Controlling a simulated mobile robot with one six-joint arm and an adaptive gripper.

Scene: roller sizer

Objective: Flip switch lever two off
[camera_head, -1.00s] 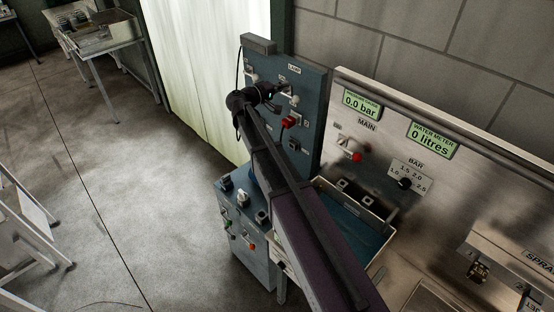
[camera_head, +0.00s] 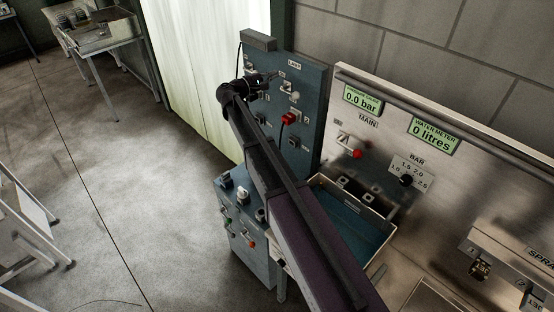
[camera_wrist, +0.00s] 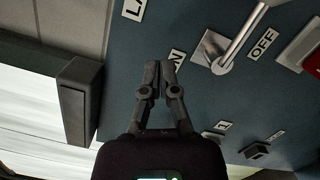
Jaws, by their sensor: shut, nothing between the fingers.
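The blue switch panel (camera_head: 313,100) stands against the wall, with a LAMP label near its top. A metal lever (camera_head: 292,95) is on it, just right of my gripper (camera_head: 268,78). In the wrist view, a lever (camera_wrist: 245,32) on a square metal plate (camera_wrist: 209,50) slants to the upper right, between a partly hidden ON label (camera_wrist: 177,59) and an OFF label (camera_wrist: 263,43). My gripper (camera_wrist: 160,70) is shut and empty, left of the lever beside the ON label, apart from the lever. I cannot read the lever's number.
A red switch (camera_head: 288,118) sits below the lever, and a dark box (camera_head: 258,41) is at the panel's upper left. A blue control cabinet (camera_head: 240,255) stands below. A steel panel (camera_head: 450,175) with gauges is at the right.

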